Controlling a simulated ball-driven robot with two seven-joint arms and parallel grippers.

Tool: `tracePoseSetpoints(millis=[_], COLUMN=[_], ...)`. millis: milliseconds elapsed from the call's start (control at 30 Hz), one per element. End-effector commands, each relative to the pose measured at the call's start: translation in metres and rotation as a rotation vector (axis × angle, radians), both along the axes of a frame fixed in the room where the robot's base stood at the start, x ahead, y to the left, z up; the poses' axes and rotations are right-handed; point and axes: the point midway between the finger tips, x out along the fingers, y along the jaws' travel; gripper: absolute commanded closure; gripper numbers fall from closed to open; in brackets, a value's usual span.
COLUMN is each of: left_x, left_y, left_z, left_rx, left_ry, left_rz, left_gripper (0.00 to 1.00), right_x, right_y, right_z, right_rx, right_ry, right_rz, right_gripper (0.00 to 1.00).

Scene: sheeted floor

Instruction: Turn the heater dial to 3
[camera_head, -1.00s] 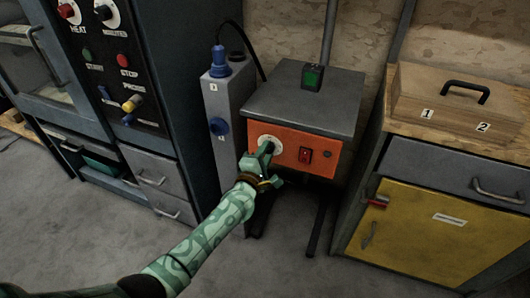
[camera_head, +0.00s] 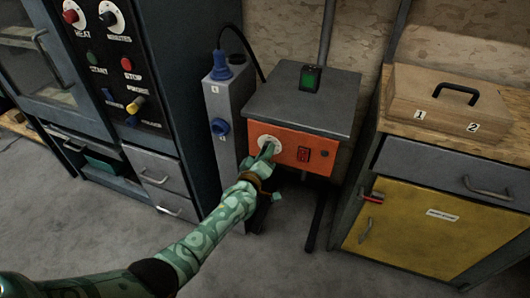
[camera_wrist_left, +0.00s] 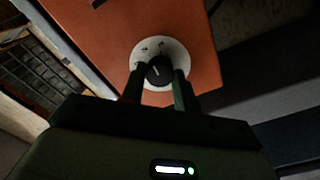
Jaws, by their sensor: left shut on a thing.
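The heater is a grey-topped box with an orange front (camera_head: 291,150) in the middle of the head view. Its dial, a black knob (camera_wrist_left: 159,71) on a white numbered disc (camera_wrist_left: 174,52), faces my left wrist camera. The disc also shows at the left of the orange front (camera_head: 265,139). My left gripper (camera_head: 266,153) reaches up to the dial and is shut on the knob, one finger on each side. The white pointer line on the knob shows, but the numbers are too small and dark to read. My right gripper is out of view.
A narrow grey cabinet with blue plugs (camera_head: 221,128) stands close on the left, beside a dark oven unit (camera_head: 150,60). A yellow-doored cabinet (camera_head: 425,225) holding a wooden case (camera_head: 447,103) stands right.

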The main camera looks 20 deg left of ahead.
Motion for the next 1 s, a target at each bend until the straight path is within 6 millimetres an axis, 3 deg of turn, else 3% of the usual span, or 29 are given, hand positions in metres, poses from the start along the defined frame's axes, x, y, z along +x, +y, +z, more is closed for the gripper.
tracePoseSetpoints(millis=[500,1000], left_x=[-0.0014,-0.0015], left_y=[-0.0005,-0.0001], left_z=[-0.0033,-0.0040], left_rx=[0.399,0.518], left_ry=[-0.008,-0.011], left_rz=[-0.002,-0.003], left_gripper=[0.93,0.93], right_x=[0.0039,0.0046], right_y=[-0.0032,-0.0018], right_z=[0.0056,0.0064], right_rx=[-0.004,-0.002], right_ry=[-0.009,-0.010], right_rz=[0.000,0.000], right_gripper=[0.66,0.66])
